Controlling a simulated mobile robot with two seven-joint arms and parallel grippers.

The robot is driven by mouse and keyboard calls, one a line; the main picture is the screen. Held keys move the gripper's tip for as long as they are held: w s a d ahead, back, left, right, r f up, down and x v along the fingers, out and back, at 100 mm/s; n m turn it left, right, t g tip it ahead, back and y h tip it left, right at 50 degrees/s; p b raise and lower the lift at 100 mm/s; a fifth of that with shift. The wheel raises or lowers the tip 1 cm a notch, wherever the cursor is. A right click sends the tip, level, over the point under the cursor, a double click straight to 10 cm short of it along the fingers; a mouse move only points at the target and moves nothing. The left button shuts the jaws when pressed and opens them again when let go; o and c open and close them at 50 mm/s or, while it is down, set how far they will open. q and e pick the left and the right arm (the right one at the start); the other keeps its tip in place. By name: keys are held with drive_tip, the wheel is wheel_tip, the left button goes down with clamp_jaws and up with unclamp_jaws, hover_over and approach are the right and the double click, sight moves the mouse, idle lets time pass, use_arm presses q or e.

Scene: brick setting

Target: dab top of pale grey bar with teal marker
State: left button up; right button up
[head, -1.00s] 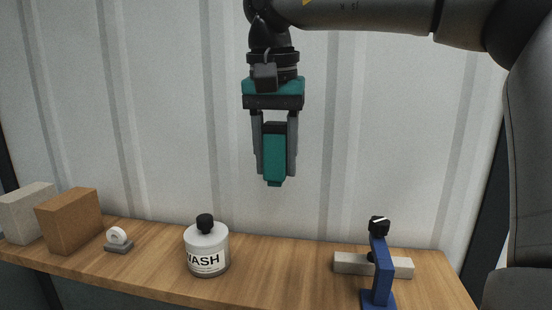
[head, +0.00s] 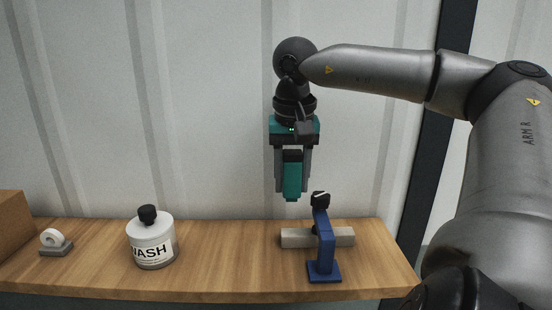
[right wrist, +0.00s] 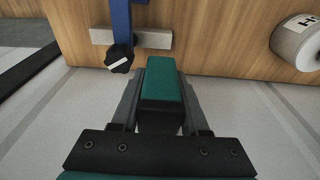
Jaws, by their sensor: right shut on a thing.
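My right gripper (head: 293,190) is shut on the teal marker (head: 292,174) and holds it upright, tip down, in the air above the back of the table. The marker also shows between the fingers in the right wrist view (right wrist: 161,85). The pale grey bar (head: 298,237) lies flat on the table, below the marker. A blue clamp (head: 325,255) with a black knob (head: 320,199) stands over the bar's middle and hides part of it. The bar also shows in the right wrist view (right wrist: 103,37). The marker and bar are apart. My left gripper is not in view.
A white wash bottle (head: 152,240) with a black cap stands left of the bar on the wooden table (head: 220,260). A tape dispenser (head: 55,242) and a brown block (head: 14,225) are further left. The table between bottle and bar is clear.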

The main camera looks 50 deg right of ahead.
sight(292, 200)
drive_tip(key=shift+f, duration=0.5)
wheel_tip(292, 200, down, 6)
drive_tip(key=b, duration=0.5)
drive_tip(key=shift+r+b, duration=0.15)
drive_tip(key=shift+b, duration=0.2)
drive_tip(key=shift+f+b, duration=0.3)
drive_tip(key=shift+f, duration=0.25)
idle(1.3)
wheel_tip(292, 200, up, 7)
drive_tip(key=p, duration=0.6)
drive_tip(key=shift+p, duration=0.3)
drive_tip(key=shift+r, duration=0.1)
